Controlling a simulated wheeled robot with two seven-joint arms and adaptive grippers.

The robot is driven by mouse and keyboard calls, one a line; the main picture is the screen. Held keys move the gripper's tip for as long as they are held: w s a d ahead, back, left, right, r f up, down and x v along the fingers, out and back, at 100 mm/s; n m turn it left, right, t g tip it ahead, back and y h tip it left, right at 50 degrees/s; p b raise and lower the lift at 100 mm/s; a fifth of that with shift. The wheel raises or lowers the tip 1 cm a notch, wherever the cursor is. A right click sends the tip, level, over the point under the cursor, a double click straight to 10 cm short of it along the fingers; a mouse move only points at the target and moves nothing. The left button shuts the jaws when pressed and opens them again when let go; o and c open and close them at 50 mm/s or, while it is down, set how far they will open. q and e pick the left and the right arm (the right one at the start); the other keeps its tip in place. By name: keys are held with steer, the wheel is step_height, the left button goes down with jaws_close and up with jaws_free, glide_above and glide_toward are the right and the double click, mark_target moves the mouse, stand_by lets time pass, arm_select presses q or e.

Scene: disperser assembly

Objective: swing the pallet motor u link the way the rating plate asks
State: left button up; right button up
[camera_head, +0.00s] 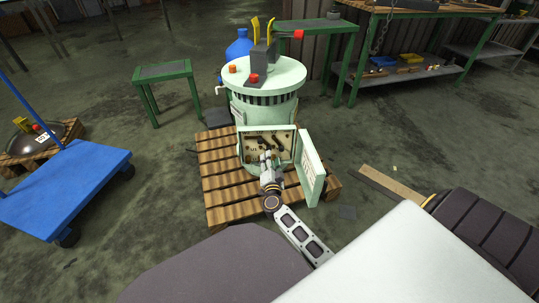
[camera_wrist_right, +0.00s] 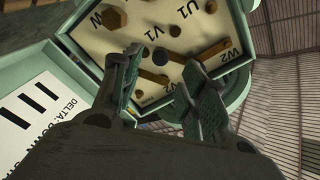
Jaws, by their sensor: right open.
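The pallet motor (camera_head: 262,112) is a pale green upright drum on a wooden pallet. Its open terminal box (camera_head: 241,150) faces me. In the right wrist view the terminal board (camera_wrist_right: 140,42) shows hex bolts, marks U1, V1 and W2, and brass and dark link bars. One dark link bar (camera_wrist_right: 153,77) lies between the finger tips; another brass bar (camera_wrist_right: 214,50) lies near W2. I cannot tell which is the U link. My right gripper (camera_wrist_right: 162,74) is open at the board; it also shows in the head view (camera_head: 267,157). My left gripper is out of view.
The box door (camera_head: 312,168) hangs open at right; its plate (camera_wrist_right: 28,112) shows three black bars and "DELTA: DOWN", the rest hidden. The pallet (camera_head: 222,185) lies underneath. A blue cart (camera_head: 65,185) stands left, and green tables (camera_head: 163,72) stand behind.

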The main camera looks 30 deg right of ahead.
steer(key=shift+b+x, duration=1)
steer(key=shift+x, duration=1.7)
steer(key=shift+c, duration=0.2)
jaws_close()
